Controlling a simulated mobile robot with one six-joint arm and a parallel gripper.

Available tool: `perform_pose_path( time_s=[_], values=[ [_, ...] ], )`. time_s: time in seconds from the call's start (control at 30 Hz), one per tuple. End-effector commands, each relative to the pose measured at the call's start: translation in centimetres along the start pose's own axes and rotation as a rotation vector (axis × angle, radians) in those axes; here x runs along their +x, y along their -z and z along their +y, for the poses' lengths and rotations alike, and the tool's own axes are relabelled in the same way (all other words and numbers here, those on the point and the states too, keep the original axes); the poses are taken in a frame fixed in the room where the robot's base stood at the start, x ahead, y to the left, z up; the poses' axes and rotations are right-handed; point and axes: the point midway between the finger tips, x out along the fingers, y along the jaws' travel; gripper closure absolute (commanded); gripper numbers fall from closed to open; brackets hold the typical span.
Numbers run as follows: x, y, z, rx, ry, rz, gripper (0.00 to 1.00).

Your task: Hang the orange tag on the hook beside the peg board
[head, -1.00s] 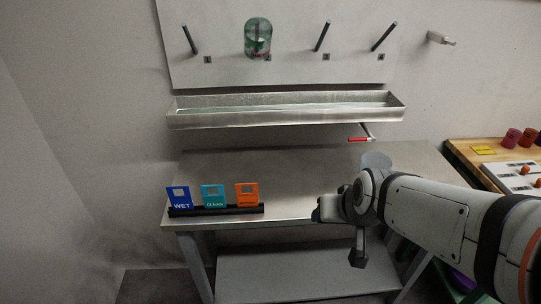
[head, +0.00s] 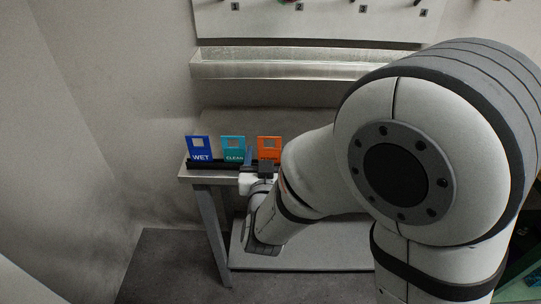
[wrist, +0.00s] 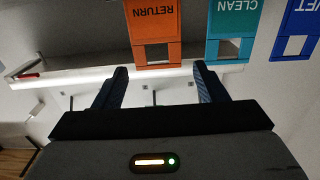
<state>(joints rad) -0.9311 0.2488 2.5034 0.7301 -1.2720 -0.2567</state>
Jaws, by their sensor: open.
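The orange tag (head: 269,146) stands upright at the right end of the black rack (head: 208,166) on the metal table. In the wrist view, which is upside down, the orange tag (wrist: 154,35) reads RETURN and lies ahead of the fingertips, roughly between them in the picture. My gripper (head: 262,170) is low in front of the rack; its fingers (wrist: 160,70) are open with nothing held. The peg board (head: 300,24) shows only its lower part at the top. The hook beside it is not visible in the head view now.
A teal CLEAN tag (head: 233,148) stands close left of the orange one, and a blue WET tag (head: 199,149) is at the rack's left end. A metal trough (head: 260,69) runs below the board. My arm covers the right side of the head view.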

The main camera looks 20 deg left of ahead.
Motion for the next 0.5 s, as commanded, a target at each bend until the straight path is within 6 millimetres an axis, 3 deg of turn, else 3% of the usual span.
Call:
perform_pose_path(
  time_s=[0.5],
  values=[
    [6.7,0.8,0.4,0.001,-0.004,0.003,0.35]
  ],
)
